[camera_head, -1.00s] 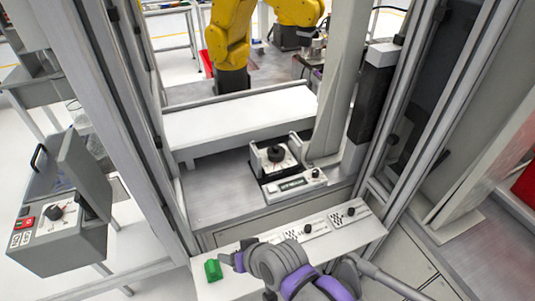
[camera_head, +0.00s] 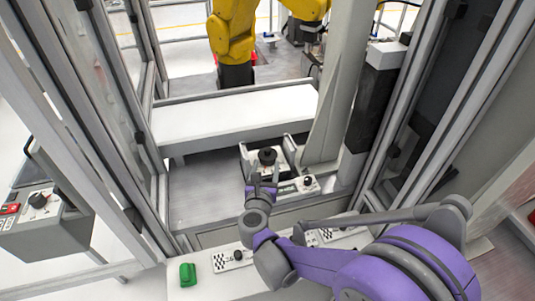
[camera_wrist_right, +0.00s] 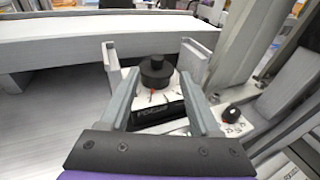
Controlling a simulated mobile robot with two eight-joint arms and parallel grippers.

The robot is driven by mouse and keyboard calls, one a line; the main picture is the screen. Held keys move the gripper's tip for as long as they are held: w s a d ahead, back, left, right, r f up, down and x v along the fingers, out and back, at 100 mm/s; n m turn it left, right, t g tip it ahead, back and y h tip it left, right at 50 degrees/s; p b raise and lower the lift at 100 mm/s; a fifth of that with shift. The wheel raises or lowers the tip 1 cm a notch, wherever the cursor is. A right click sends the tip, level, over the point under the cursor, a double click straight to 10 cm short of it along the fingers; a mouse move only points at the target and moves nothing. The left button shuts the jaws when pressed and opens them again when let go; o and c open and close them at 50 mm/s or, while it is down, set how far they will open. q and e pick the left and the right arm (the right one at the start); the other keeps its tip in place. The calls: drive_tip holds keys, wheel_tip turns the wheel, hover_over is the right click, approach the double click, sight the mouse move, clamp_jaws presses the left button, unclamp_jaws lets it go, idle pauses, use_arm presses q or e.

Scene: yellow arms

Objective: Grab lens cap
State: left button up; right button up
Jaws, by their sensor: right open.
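A black round stepped piece (camera_head: 267,156), likely the lens cap, sits on a small white device (camera_head: 284,162) with grey side walls. It also shows in the right wrist view (camera_wrist_right: 157,70), upright on the device's light top, above a dark strip lettered FOCUS. My right gripper (camera_head: 263,184) is open and empty, in front of the black piece. In the right wrist view the two fingers (camera_wrist_right: 158,78) point toward the piece, one on each side in the picture; whether they reach around it I cannot tell. My left gripper is in no frame.
A white bench (camera_head: 235,118) lies behind the device, with a yellow robot arm (camera_head: 232,40) beyond. A grey post (camera_head: 335,95) rises close at the right. Metal floor (camera_head: 205,195) is clear at left.

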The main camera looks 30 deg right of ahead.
sight(267, 152)
drive_tip(key=x, duration=0.7)
drive_tip(key=shift+w+a+f+p, duration=0.15)
drive_tip(key=shift+a+p, duration=0.05)
drive_tip(key=shift+p, duration=0.1)
clamp_jaws()
